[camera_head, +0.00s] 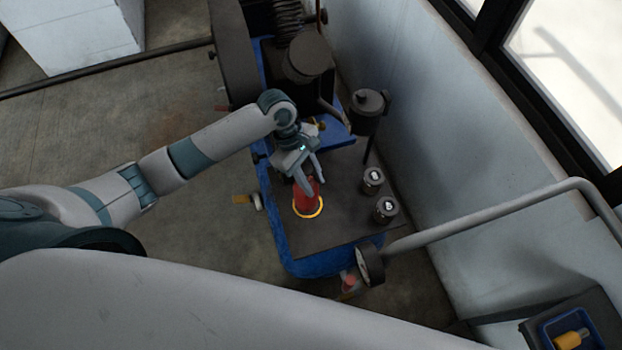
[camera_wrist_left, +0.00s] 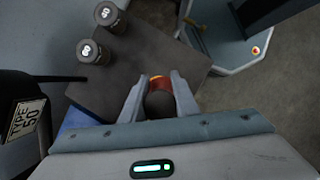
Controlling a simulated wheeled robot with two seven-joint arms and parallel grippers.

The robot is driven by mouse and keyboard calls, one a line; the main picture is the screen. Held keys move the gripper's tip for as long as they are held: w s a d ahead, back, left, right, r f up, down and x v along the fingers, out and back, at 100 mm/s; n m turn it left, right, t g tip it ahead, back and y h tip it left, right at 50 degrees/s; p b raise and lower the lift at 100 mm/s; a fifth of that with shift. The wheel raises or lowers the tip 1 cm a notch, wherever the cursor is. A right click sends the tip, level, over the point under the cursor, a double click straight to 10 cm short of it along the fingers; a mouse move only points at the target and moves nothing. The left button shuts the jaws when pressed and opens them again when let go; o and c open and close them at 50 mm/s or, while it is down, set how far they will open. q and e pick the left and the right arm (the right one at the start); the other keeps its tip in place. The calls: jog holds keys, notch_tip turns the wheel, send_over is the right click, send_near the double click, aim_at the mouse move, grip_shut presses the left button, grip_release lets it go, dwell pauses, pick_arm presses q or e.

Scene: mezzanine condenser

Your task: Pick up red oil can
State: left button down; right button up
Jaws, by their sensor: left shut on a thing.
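The red oil can (camera_head: 306,202) has a yellow-orange band at its base and stands over the dark top plate (camera_head: 335,228) of the blue-framed machine. My left gripper (camera_head: 307,186) reaches down from the left and is shut on the can. In the left wrist view the can (camera_wrist_left: 160,84) sits between the two fingers (camera_wrist_left: 158,98), with a finger on each side. I cannot tell whether the can touches the plate. My right gripper is not in view.
Two dark cylinders with white labels (camera_head: 372,180) (camera_head: 385,209) stand just right of the can. A dark canister (camera_head: 368,108) and machine parts rise behind. A grey handrail (camera_head: 490,222) and a pale wall bound the right. A blue bin (camera_head: 580,330) sits at lower right.

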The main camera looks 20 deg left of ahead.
pick_arm(q)
jog(key=s+d+r+b, duration=0.1)
jog(key=s+d+r, duration=0.2)
jog(key=s+r, duration=0.3)
jog(key=s, duration=0.3)
jog(key=shift+s+d, duration=0.2)
jog(key=shift+s, duration=0.1)
jog(key=shift+w+r, duration=0.1)
